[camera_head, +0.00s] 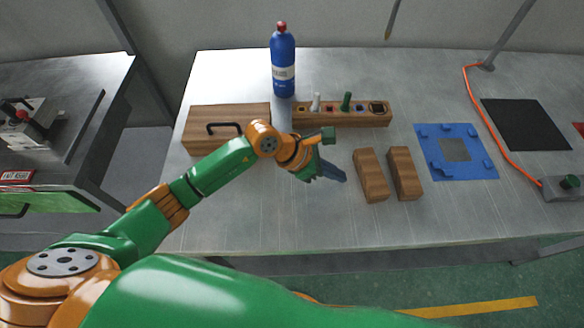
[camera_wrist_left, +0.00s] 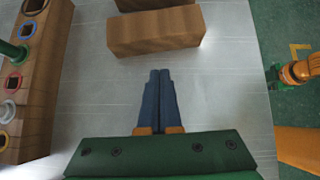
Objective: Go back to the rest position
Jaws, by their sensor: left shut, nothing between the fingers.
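My left gripper (camera_head: 330,172) reaches in from the left over the middle of the grey metal table (camera_head: 250,225). Its blue fingers are closed together and hold nothing. They also show shut in the left wrist view (camera_wrist_left: 158,100), pointing toward a wooden block (camera_wrist_left: 153,32). In the head view two wooden blocks, one nearer (camera_head: 370,176) and one farther right (camera_head: 405,174), lie just right of the fingertips, apart from them. My right gripper is not seen in the head view.
Behind the gripper stand a wooden holder (camera_head: 360,118) with several coloured slots, a wooden box (camera_head: 215,118) with a black handle and a blue bottle (camera_head: 283,65). A blue mat (camera_head: 478,165), black mat (camera_head: 525,124) and orange cable (camera_head: 492,128) lie right. The front table area is clear.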

